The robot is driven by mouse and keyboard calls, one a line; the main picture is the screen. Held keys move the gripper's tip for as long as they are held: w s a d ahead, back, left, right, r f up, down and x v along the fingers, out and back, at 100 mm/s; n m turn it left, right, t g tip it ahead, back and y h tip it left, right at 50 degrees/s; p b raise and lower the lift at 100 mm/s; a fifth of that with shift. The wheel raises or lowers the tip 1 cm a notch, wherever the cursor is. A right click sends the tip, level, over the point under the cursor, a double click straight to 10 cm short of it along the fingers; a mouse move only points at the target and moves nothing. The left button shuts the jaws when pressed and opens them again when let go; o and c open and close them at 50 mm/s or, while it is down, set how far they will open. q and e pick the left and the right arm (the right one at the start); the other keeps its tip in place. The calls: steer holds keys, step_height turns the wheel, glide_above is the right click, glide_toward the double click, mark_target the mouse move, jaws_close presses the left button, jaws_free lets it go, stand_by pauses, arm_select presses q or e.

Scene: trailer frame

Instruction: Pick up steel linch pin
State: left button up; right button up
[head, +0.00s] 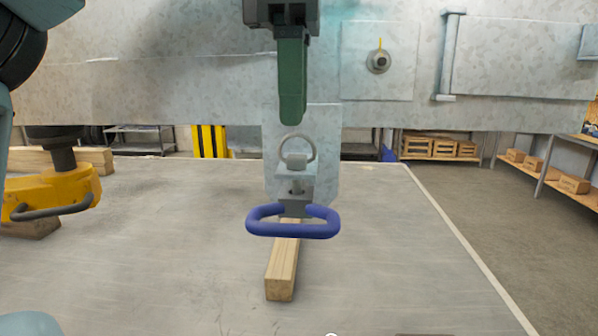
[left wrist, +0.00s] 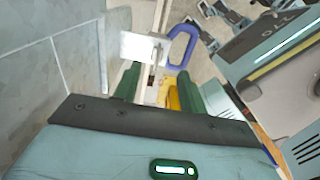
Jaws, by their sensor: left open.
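The steel linch pin (head: 297,161), with its round wire ring standing up, sits at a bracket on the grey trailer plate, above a blue loop handle (head: 293,230). In the left wrist view the blue loop (left wrist: 182,45) is beyond the fingers, and a small grey part near it may be the pin, too small to tell. My left gripper (head: 292,118) points down with green fingers, its tips above the ring and apart from it in the picture. Its fingers stand apart and empty in the left wrist view (left wrist: 157,74). My right gripper is not visible.
The galvanized trailer frame (head: 200,85) spans the back, with a knob plate (head: 379,62) at right. A wooden block (head: 283,268) lies on the grey table (head: 400,270) below the loop. A yellow coupling (head: 62,190) with a dark handle is at left. The table's right side is clear.

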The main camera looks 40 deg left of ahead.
mark_target(293, 162)
arm_select(q)
steer(key=shift+w+a+f+p, duration=0.1)
steer(key=shift+f+p, duration=0.1)
steer(key=shift+f, duration=1.1)
steer(key=shift+w+a+f+p, duration=0.1)
steer(key=shift+f+p, duration=0.1)
steer(key=shift+f, duration=1.1)
steer(key=shift+c, duration=0.4)
jaws_close()
